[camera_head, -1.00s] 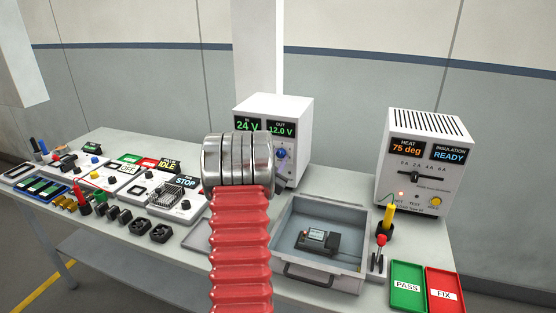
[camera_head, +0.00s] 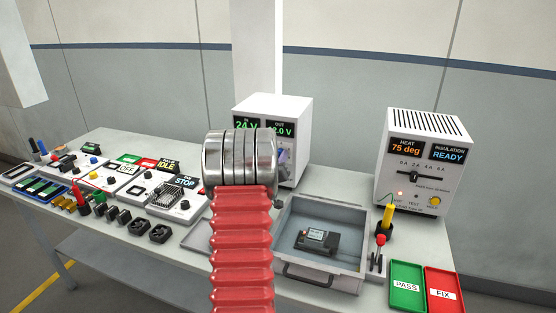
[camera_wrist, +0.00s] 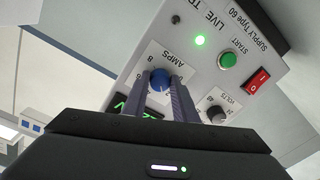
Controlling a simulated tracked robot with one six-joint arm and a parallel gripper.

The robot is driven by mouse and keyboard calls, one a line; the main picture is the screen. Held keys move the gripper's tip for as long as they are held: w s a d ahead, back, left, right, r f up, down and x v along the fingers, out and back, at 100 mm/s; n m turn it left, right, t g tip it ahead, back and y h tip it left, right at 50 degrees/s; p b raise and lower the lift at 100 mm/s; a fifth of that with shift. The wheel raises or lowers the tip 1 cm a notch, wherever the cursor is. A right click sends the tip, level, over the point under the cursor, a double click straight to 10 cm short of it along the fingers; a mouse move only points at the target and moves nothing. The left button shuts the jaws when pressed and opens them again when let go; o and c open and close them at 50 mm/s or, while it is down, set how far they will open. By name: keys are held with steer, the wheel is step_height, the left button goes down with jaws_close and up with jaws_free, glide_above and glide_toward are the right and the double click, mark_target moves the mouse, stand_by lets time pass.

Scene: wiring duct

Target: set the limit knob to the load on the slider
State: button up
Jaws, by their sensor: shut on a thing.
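The white supply (camera_head: 297,108) stands at the back of the bench. In the wrist view its blue AMPS knob (camera_wrist: 160,79) sits between the fingertips of my gripper (camera_wrist: 161,86), which is shut on it. Numbers ring the knob; its exact setting is hard to read. My arm covers part of the supply front in the head view. The slider (camera_head: 426,177) is on the white heat and insulation unit (camera_head: 425,125) at the right. Its dark handle appears near the third mark of an amp scale, too small to read surely.
In the wrist view, a dark VOLTS knob (camera_wrist: 216,113), a green START button (camera_wrist: 228,61) and a red switch (camera_wrist: 256,83) are close by. A grey tray (camera_head: 350,276) holds a dark device (camera_head: 317,240). Green PASS (camera_head: 406,272) and red FIX (camera_head: 443,278) plates lie at the right.

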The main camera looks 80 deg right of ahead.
steer(key=shift+f+n, duration=0.3)
steer(key=shift+n, duration=1.1)
steer(key=o, duration=1)
steer(key=shift+r, duration=0.15)
steer(key=shift+o, duration=0.2)
steer(key=shift+a, duration=0.1)
steer(key=a, duration=1.3)
steer(key=shift+w+a, duration=0.2)
steer(key=shift+a, duration=0.15)
